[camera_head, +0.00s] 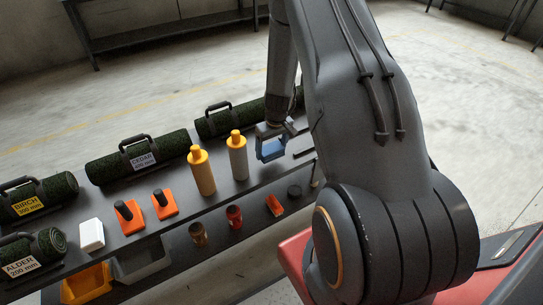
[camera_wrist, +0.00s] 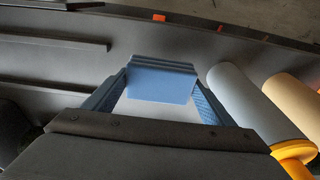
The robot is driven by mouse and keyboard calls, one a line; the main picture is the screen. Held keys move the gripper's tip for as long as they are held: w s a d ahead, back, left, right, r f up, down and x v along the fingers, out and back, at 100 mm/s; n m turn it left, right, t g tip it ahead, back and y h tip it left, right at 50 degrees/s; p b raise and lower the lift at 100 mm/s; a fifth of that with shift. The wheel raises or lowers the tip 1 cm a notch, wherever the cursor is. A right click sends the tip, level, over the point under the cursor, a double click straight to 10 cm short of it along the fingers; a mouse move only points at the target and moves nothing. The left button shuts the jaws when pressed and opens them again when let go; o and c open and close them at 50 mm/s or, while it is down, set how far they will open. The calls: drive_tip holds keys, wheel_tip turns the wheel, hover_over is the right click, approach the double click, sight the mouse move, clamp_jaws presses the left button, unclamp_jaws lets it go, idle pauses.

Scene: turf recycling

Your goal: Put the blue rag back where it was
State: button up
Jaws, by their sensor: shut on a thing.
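The blue rag (camera_head: 271,150) is a folded block between the fingers of my gripper (camera_head: 270,138), near the right end of the dark shelf's top (camera_head: 240,192). In the wrist view, the layered blue rag (camera_wrist: 162,80) sits between the two fingers of my gripper (camera_wrist: 160,92), which is shut on it. The dark surface shows beyond it. I cannot tell whether the rag touches the surface. My arm hides part of the shelf's right end.
A grey bottle (camera_head: 238,160) stands just left of the rag; it is close beside the right finger in the wrist view (camera_wrist: 250,105). A tan bottle (camera_head: 203,175) stands further left. Turf rolls (camera_head: 140,158) line the back. Dark strips (camera_head: 302,145) lie to the right.

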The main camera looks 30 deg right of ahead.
sight(271, 156)
drive_tip(key=shift+f+p, duration=0.35)
drive_tip(key=shift+f, duration=1.75)
drive_tip(key=o, duration=1)
drive_tip(key=shift+r, duration=0.1)
drive_tip(key=r, duration=0.3)
drive_tip(key=s+r+b, duration=0.1)
drive_tip(key=r, duration=0.3)
drive_tip(key=s+r+b, duration=0.1)
drive_tip(key=r, duration=0.3)
drive_tip(key=shift+r, duration=0.25)
drive_tip(key=s+a+r+g, duration=0.1)
drive_tip(key=s+a+r, duration=1.6)
drive_tip(key=s, duration=0.3)
drive_tip(key=shift+s+r, duration=0.25)
drive_tip(key=shift+r, duration=0.25)
drive_tip(key=shift+a, duration=0.1)
